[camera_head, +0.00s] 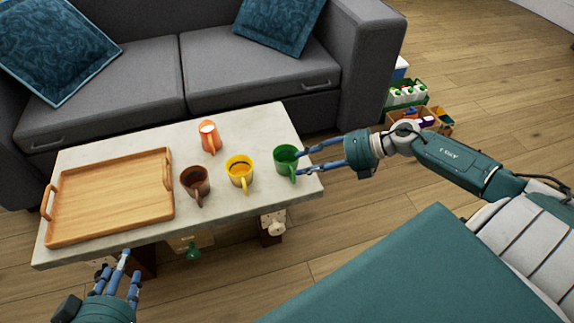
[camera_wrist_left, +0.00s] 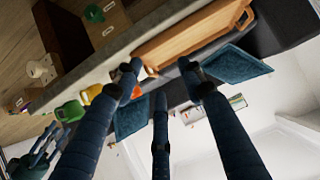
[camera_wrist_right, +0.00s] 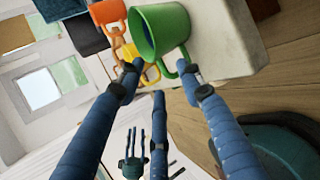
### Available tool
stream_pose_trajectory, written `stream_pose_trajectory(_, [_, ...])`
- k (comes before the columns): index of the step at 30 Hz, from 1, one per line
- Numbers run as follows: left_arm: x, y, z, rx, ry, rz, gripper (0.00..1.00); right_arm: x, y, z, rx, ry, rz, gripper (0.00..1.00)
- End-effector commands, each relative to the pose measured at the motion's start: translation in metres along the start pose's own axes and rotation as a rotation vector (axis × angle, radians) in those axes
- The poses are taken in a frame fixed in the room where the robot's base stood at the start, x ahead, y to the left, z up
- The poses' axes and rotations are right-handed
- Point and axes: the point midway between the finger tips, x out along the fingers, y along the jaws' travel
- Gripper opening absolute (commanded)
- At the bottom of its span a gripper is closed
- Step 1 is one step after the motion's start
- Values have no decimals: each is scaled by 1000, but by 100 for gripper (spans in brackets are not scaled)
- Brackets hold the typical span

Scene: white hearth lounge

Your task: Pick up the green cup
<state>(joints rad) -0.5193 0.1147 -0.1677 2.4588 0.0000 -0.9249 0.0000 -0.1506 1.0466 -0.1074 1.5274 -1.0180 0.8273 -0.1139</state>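The green cup (camera_head: 284,155) stands upright at the right end of the low table, its handle towards the front. My right gripper (camera_head: 308,160) is at its right side, with the fingers spread and the tips close to the cup. In the right wrist view the green cup (camera_wrist_right: 160,30) is just beyond the spread fingertips (camera_wrist_right: 158,75), and its handle is close to one of them. I cannot tell whether they touch. My left gripper (camera_head: 125,268) is open and empty in front of the table's left part; its spread fingers also show in the left wrist view (camera_wrist_left: 160,75).
The pale table (camera_head: 240,207) also bears a yellow cup (camera_head: 240,170), a brown cup (camera_head: 194,183), an orange cup (camera_head: 209,138) and a wooden tray (camera_head: 112,200). A grey sofa (camera_head: 140,90) stands behind. Crates (camera_head: 408,93) are on the floor at the right.

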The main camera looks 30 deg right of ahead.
Motion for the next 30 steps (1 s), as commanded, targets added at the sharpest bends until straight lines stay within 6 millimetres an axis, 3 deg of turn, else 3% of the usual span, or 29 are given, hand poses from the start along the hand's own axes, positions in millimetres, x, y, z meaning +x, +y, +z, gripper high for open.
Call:
stream_pose_trajectory(10, [1,8,-66,1,277,16,40,34,1,2,-1,-2,1,37])
stream_pose_trajectory(21, [-2,9,-78,0,324,19,40,40,2,2,0,-1,0,37])
stream_pose_trajectory(27, [-2,9,-77,0,323,19,40,40,2,2,0,-1,0,0])
stream_pose_trajectory(30, [-2,9,-77,0,323,18,40,40,2,2,-1,-1,0,0])
